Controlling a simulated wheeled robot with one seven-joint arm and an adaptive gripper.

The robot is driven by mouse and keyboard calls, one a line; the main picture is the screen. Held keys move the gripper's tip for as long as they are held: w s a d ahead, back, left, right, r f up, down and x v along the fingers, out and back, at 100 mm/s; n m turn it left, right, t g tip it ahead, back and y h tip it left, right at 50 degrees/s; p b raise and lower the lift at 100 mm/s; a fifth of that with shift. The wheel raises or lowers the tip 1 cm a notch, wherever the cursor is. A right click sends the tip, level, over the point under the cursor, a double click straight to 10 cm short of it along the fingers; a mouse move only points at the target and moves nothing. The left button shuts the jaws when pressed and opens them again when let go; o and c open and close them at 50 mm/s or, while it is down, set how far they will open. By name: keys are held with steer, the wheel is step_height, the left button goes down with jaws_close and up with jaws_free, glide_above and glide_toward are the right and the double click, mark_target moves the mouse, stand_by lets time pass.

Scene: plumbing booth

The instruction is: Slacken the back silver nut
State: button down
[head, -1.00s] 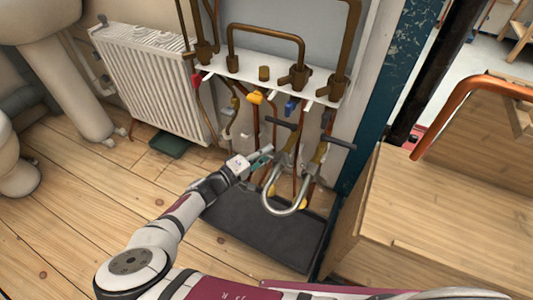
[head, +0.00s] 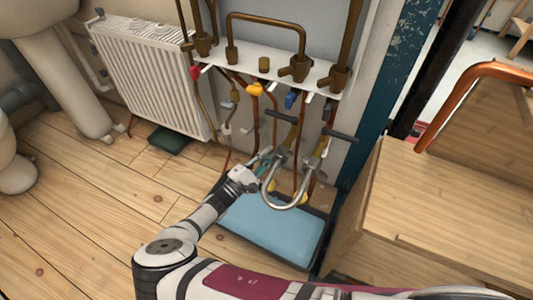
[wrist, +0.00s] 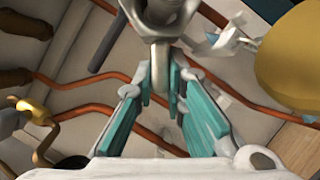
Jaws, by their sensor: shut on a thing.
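A silver U-shaped pipe (head: 290,203) hangs below two brass valves with dark bar handles. The back silver nut (head: 281,153) appears to be at the pipe's left end, partly hidden behind my gripper. My gripper (head: 264,160) has teal finger pads and reaches the left end of the pipe. In the wrist view my gripper (wrist: 164,88) is shut on a narrow silver stem (wrist: 160,62). The stem joins a wider silver nut (wrist: 168,14) at the top edge. How the stem and nut are joined is not fully clear.
A shallow tray (head: 268,228) with a light blue inside lies on the floor under the pipe. Copper pipes (wrist: 85,83) run close behind the fingers. A wooden box (head: 430,210) stands at right, and a white radiator (head: 150,75) at back left.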

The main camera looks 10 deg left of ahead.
steer(key=shift+s+f+n, duration=0.1)
steer(key=shift+f+n, duration=0.05)
steer(key=shift+n, duration=0.15)
steer(key=c, duration=1.6)
jaws_free()
steer(key=shift+c, duration=0.2)
